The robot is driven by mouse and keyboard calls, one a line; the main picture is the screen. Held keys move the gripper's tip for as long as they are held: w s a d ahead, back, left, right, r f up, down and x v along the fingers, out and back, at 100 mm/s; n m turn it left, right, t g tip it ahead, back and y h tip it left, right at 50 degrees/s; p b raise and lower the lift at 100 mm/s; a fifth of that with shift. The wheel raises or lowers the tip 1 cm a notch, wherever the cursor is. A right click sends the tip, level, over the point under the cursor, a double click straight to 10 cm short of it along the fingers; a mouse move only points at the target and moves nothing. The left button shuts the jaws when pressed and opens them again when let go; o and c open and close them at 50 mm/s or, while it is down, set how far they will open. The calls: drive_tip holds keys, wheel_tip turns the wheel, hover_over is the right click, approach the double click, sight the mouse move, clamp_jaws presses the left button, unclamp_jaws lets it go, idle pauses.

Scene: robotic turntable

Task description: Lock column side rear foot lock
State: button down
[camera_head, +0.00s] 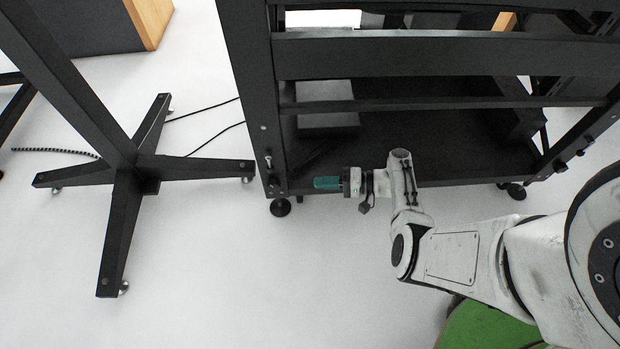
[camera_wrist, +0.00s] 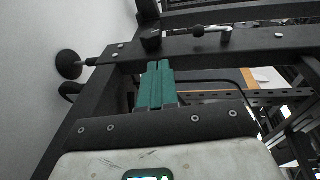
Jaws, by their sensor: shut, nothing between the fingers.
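My gripper (camera_head: 327,183) has teal fingers and is shut and empty. In the head view it points left, close to the lower end of the black rack's near left post (camera_head: 247,90). A round black foot (camera_head: 280,207) stands on the floor under that post. A small silver-and-black lock handle (camera_head: 268,160) sits on the post just above. In the wrist view the shut fingers (camera_wrist: 157,85) point up at the post. The foot (camera_wrist: 68,64) is left of them, a dark knob (camera_wrist: 150,40) is just beyond, and the silver handle (camera_wrist: 212,34) is further right. I see no contact with the handle.
A black column stand (camera_head: 125,165) with a cross-shaped base is on the left. Thin cables (camera_head: 215,138) lie on the floor behind it. Another rack foot (camera_head: 516,191) is at the right. Pale floor (camera_head: 220,270) in front of the rack is clear.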

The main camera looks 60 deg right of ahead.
drive_tip(key=shift+s+d+f, duration=0.2)
drive_tip(key=shift+s+d, duration=0.1)
drive_tip(key=shift+s, duration=0.25)
drive_tip(key=shift+s+d+f, duration=0.15)
drive_tip(key=shift+s+d, duration=0.1)
drive_tip(key=shift+s, duration=0.25)
drive_tip(key=s+a+f+n+g, duration=0.3)
drive_tip(key=s+a+n+g, duration=0.45)
drive_tip(key=a+g, duration=0.35)
drive_tip(key=s+a+r+n+g+h, duration=0.1)
drive_tip(key=s+a+r+n+h, duration=0.2)
drive_tip(key=r, duration=0.4)
drive_tip(key=s+a+r+n+g+h, duration=0.1)
drive_tip(key=s+a+r+h, duration=0.3)
drive_tip(key=r, duration=0.3)
wheel_tip(320, 180, up, 38)
drive_tip(key=d+h+p, duration=0.1)
drive_tip(key=p, duration=3.6)
drive_tip(key=shift+w+f+p, duration=0.2)
drive_tip(key=shift+w+p, duration=0.1)
drive_tip(key=shift+d, duration=0.1)
